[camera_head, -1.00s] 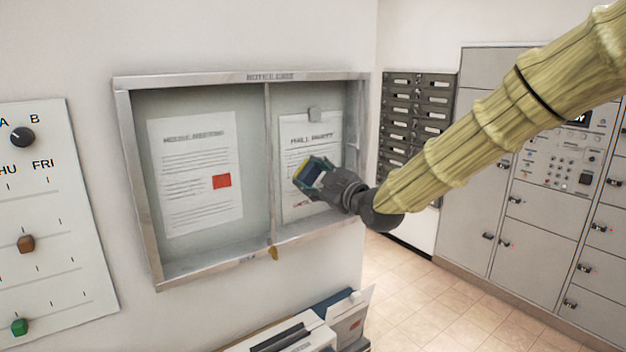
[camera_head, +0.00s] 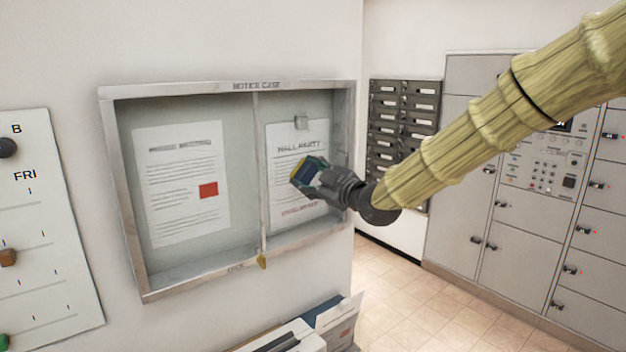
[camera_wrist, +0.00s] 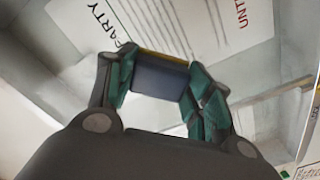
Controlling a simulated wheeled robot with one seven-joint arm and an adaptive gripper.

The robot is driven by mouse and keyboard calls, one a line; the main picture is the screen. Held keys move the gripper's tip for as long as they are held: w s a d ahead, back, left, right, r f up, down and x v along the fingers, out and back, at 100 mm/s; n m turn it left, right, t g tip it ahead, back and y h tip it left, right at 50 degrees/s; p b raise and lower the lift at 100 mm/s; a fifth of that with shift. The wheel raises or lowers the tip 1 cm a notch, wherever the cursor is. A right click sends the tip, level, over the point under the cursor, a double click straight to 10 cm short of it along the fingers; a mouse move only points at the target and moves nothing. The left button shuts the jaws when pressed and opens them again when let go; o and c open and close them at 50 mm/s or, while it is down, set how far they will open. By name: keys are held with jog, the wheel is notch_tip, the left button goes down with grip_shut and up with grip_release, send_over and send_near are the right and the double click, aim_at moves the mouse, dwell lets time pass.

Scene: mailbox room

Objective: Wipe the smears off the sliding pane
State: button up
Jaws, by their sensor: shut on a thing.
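The notice case (camera_head: 110,190) hangs on the wall with two glazed halves. The left half (camera_head: 185,108) covers a sheet with a red square. The right half (camera_head: 285,225) covers a "Hall Party" sheet. I cannot make out distinct smears. My gripper (camera_head: 308,174) is shut on a dark blue block with a yellow edge (camera_wrist: 160,77), which looks like a sponge. The block appears in front of the right half; whether it touches the pane cannot be told.
A slider board (camera_head: 45,240) is on the left. Below stands a white and dark box (camera_head: 290,338) with papers. Mailboxes (camera_head: 385,130) and lockers (camera_head: 455,190) stand at the right; floor (camera_head: 390,280) is clear.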

jog(key=shift+s+a+f+b, duration=0.15)
jog(key=shift+s+a+b, duration=0.5)
jog(key=shift+a, duration=0.2)
jog(key=shift+s+a+b, duration=0.35)
jog(key=shift+s+a, duration=0.2)
jog(key=shift+a, duration=0.2)
jog(key=b+v, duration=0.1)
jog(key=v, duration=0.5)
jog(key=shift+d, duration=0.1)
jog(key=b+v, duration=0.1)
jog(key=v, duration=0.2)
dwell(0.6)
